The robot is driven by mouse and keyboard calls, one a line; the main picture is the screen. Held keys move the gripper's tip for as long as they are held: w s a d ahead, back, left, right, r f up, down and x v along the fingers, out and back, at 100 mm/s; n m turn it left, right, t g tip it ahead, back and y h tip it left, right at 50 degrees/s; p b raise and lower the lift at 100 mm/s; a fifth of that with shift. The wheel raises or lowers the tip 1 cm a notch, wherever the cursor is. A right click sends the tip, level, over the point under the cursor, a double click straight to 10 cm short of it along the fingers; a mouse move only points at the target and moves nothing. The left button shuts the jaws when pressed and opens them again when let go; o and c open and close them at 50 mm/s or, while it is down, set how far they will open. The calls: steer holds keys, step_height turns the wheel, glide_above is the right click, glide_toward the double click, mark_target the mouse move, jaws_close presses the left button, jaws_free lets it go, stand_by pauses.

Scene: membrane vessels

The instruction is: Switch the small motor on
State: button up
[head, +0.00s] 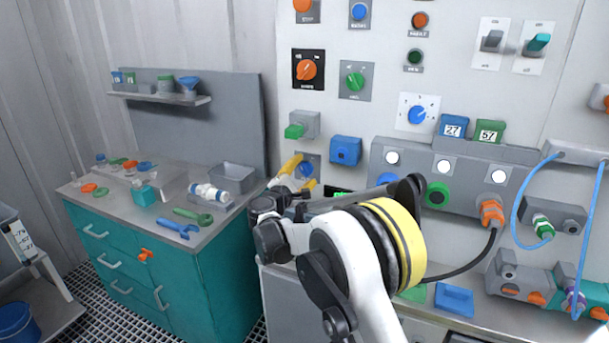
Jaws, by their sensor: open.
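My gripper (299,176) is open, with its two yellow fingers pointing at the wall panel (385,20). A blue knob on a grey plate (306,169) shows between and just behind the fingertips. I cannot tell whether the fingers touch it. The knob is partly hidden by the fingers, so its setting cannot be read. No label legibly names the small motor. Other controls on the panel are an orange rotary knob on a black plate (307,70), a green rotary knob (355,81) and a blue dial (417,114).
A green lever block (301,126) sits just above my gripper, and a blue box (346,150) sits to its right. A grey unit (380,170) with round buttons lies further right. A teal cabinet (180,290) with loose tools on top stands at left.

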steer(key=shift+w, duration=0.1)
steer(key=c, duration=1.2)
steer(key=shift+m, duration=0.4)
steer(key=m+p, duration=0.1)
steer(key=m, duration=0.3)
steer(key=shift+m, duration=0.4)
steer(key=m, duration=0.6)
steer(key=shift+p, duration=0.4)
steer(key=shift+m, duration=0.3)
